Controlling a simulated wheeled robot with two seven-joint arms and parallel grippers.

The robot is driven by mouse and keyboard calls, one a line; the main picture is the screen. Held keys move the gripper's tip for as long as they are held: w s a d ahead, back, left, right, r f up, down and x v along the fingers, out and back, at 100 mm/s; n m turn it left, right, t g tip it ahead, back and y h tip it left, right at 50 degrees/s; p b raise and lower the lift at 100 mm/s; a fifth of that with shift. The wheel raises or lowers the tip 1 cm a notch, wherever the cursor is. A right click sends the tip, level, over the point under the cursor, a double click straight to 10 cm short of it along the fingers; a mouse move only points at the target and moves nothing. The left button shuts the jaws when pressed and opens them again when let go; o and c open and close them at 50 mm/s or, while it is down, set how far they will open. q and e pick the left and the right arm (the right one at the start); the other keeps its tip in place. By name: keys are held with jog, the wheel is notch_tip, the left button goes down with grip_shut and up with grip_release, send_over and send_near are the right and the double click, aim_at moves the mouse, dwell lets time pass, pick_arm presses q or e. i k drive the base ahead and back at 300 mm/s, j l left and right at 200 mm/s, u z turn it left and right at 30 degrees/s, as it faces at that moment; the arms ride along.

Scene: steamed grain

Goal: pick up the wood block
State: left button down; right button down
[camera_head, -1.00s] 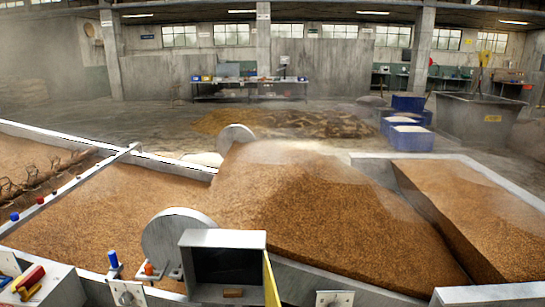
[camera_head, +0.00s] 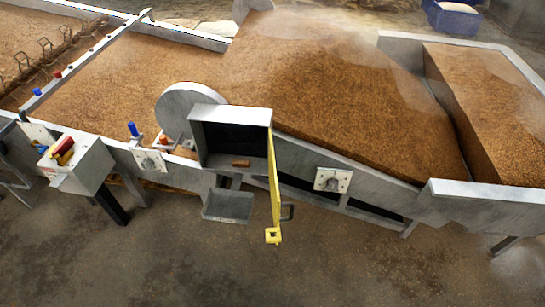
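A small brown wood block (camera_head: 241,163) lies on the floor of an open grey metal box (camera_head: 231,117), near its front edge. The box is mounted on the front side of the grain machine, and its dark inside faces me. A yellow door or panel (camera_head: 274,190) hangs open at the right side of the box. Neither of my grippers is in view.
A grey metal tray (camera_head: 228,206) juts out below the box. A small control box (camera_head: 76,163) with red and yellow parts is at the left. Long grain troughs (camera_head: 300,75) fill the back. The concrete floor in front (camera_head: 300,270) is clear.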

aim_at(236, 162)
jog(key=i+l+u, duration=0.1)
jog(key=l+u, duration=0.25)
jog(key=l, duration=0.3)
jog(key=l+u, duration=0.35)
jog(key=l, duration=0.3)
jog(key=i, duration=0.05)
